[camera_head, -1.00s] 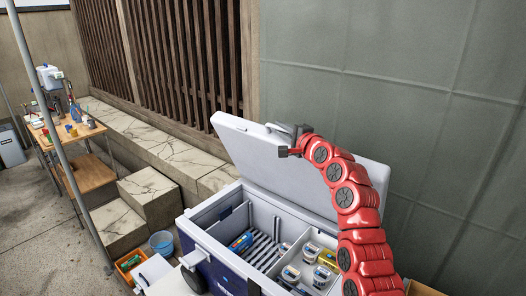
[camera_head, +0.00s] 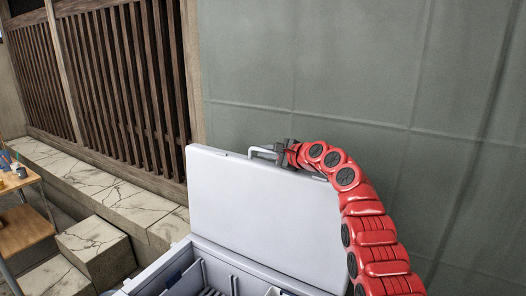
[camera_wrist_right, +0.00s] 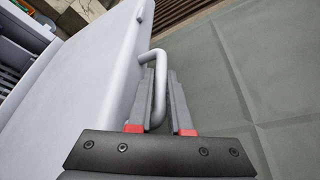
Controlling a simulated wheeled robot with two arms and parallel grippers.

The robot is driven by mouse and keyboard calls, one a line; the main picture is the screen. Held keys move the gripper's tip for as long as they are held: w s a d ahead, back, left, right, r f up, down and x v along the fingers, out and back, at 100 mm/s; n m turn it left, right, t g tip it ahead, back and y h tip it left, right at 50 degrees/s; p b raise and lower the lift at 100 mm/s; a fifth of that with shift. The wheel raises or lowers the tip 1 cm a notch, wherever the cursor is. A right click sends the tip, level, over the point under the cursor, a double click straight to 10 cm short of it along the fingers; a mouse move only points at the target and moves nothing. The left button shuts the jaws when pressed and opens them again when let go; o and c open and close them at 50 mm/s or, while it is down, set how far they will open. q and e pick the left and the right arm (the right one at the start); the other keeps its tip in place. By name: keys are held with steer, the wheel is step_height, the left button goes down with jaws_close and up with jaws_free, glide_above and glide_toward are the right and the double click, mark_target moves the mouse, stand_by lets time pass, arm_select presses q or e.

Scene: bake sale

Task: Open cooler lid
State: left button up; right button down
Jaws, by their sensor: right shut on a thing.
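The cooler (camera_head: 180,262) stands at the bottom middle of the head view, its front cut off by the frame. Its white lid (camera_head: 260,215) is raised and stands close to upright at the back. A grey handle (camera_head: 258,151) sits at the lid's top edge. My right gripper (camera_head: 280,148) is at that edge, shut on the handle. The right wrist view shows the handle (camera_wrist_right: 160,90) running between the two fingers (camera_wrist_right: 164,100), with the lid (camera_wrist_right: 85,80) to their left. My left gripper is not in view.
A grey-green wall (camera_head: 330,65) rises behind the lid. Stone blocks (camera_head: 95,245) and a ledge (camera_head: 90,185) lie to the left. A wooden table (camera_head: 22,230) is at the far left edge. Dividers (camera_head: 215,275) show inside the cooler.

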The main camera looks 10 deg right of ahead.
steer(key=shift+f, duration=0.15)
steer(key=c, duration=0.8)
jaws_free()
steer(key=shift+c, duration=0.2)
steer(key=shift+d, duration=0.1)
steer(key=shift+s+b, duration=0.15)
steer(key=shift+b, duration=0.2)
steer(key=b+v, duration=0.4)
steer(key=v, duration=0.4)
steer(key=shift+d+f+b, duration=0.1)
steer(key=shift+d+b, duration=0.05)
steer(key=shift+b, duration=0.15)
steer(key=b+v, duration=0.3)
steer(key=v, duration=0.6)
steer(key=shift+r, duration=0.25)
steer(key=shift+f, duration=0.1)
